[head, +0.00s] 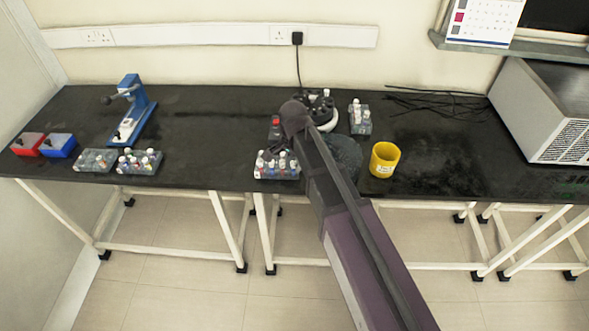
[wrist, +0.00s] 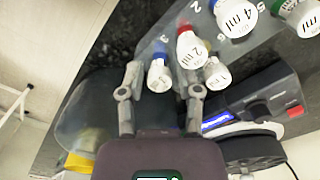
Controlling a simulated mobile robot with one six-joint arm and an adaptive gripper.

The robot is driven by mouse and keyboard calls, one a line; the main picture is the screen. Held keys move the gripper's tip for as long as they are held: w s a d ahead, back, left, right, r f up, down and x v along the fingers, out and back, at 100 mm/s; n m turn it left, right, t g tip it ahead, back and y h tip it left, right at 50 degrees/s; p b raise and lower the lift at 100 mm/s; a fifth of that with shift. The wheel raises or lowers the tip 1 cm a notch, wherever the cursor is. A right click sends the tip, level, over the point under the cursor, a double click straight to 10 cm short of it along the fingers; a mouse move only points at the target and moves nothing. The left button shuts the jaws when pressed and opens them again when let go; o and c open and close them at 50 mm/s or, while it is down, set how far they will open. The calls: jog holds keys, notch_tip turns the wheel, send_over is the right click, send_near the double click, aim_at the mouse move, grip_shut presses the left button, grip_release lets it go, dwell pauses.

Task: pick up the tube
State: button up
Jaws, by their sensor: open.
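Several capped tubes stand in a numbered rack (wrist: 245,50) in the wrist view. A blue-capped tube (wrist: 159,72) is at the rack's near corner, by the number 3. A red-capped tube (wrist: 190,47) marked 2 ml and a white tube (wrist: 215,74) stand beside it. The larger 4 ml tube (wrist: 236,17) is further up. My gripper (wrist: 164,80) is open, and the blue-capped tube shows between its fingers; contact cannot be told.
A dark device with a round top (head: 322,112) stands behind the rack. A yellow cup (head: 384,160) is to the right, another rack (head: 360,120) behind. More racks (head: 139,162), red (head: 28,144) and blue (head: 59,146) boxes and a blue stand (head: 132,112) are left.

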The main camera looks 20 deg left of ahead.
aim_at(293, 162)
dwell(0.3)
jog(key=c, duration=0.5)
jog(key=shift+r, duration=0.15)
notch_tip(293, 162, up, 4)
jog(key=p, duration=0.3)
jog(key=shift+f+p, duration=0.25)
jog(key=shift+p, duration=0.1)
jog(key=s+d, duration=0.2)
jog(key=s, duration=0.2)
jog(key=s+d+p, duration=0.1)
jog(key=s+d, duration=0.1)
jog(key=s, duration=0.3)
jog(key=s+d+r, duration=0.1)
jog(key=s+d, duration=0.2)
jog(key=s, duration=0.2)
jog(key=shift+s+r, duration=0.1)
jog(key=shift+s, duration=0.1)
jog(key=shift+s, duration=0.1)
